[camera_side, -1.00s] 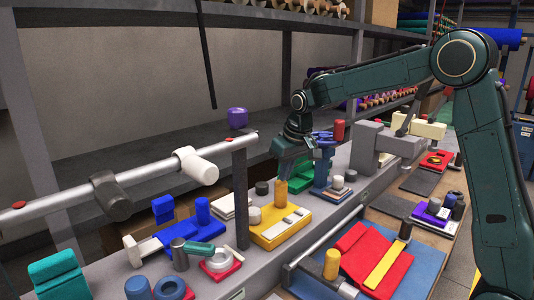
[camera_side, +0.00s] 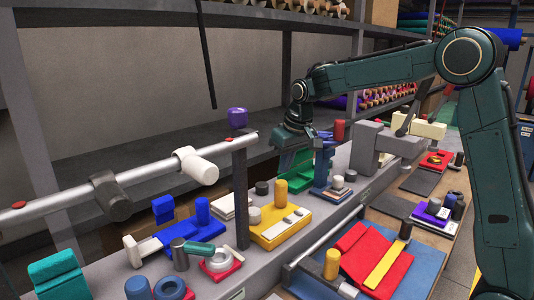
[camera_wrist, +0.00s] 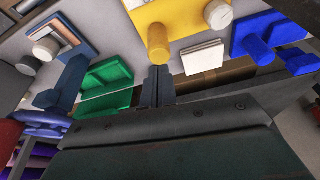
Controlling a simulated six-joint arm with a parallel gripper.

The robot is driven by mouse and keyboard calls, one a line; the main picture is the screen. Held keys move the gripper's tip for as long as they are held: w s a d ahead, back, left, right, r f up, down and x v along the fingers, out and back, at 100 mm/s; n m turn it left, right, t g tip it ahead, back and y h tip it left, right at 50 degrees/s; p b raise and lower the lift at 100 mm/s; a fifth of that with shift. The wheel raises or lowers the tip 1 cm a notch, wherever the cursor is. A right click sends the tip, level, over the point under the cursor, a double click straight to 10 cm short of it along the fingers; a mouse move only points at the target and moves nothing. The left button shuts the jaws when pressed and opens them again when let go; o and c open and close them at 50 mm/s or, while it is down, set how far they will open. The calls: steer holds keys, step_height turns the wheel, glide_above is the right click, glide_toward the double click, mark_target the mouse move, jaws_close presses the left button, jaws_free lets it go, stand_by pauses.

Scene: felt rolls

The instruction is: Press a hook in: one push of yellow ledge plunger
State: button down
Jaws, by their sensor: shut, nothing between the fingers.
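The yellow plunger (camera_side: 281,191) stands upright on a yellow base (camera_side: 270,234) on the grey ledge. A grey knob and white pieces sit on or beside that base. In the wrist view the plunger (camera_wrist: 158,45) and its base (camera_wrist: 185,14) are at the top. My gripper (camera_side: 293,150) is above and behind the plunger, apart from it. Its shut, empty fingers (camera_wrist: 157,75) point towards the plunger in the wrist view. I cannot see any hook clearly in these views.
A green tray-like piece (camera_side: 297,165) and a blue stand (camera_side: 322,172) are close to my gripper. A blue block with a blue peg (camera_side: 203,211) stands to the left. A dark post (camera_side: 241,198) rises beside the yellow base. A pale rail (camera_side: 140,177) crosses at left.

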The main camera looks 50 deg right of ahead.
steer(key=shift+r, duration=1.55)
steer(key=shift+r, duration=0.1)
steer(key=v, duration=1.3)
steer(key=shift+r, duration=0.3)
steer(key=shift+s+a, duration=0.1)
steer(key=shift+s, duration=0.15)
steer(key=s+a+f, duration=0.2)
steer(key=s+f, duration=0.2)
steer(key=s, duration=0.5)
steer(key=s+a+f+n+t, duration=0.1)
steer(key=s+f, duration=0.4)
steer(key=s, duration=0.4)
steer(key=s+a+f+t, duration=0.1)
steer(key=s+a+f, duration=0.1)
steer(key=s+f, duration=0.3)
steer(key=s, duration=0.4)
steer(key=shift+s+a, duration=0.3)
steer(key=shift+a, duration=0.05)
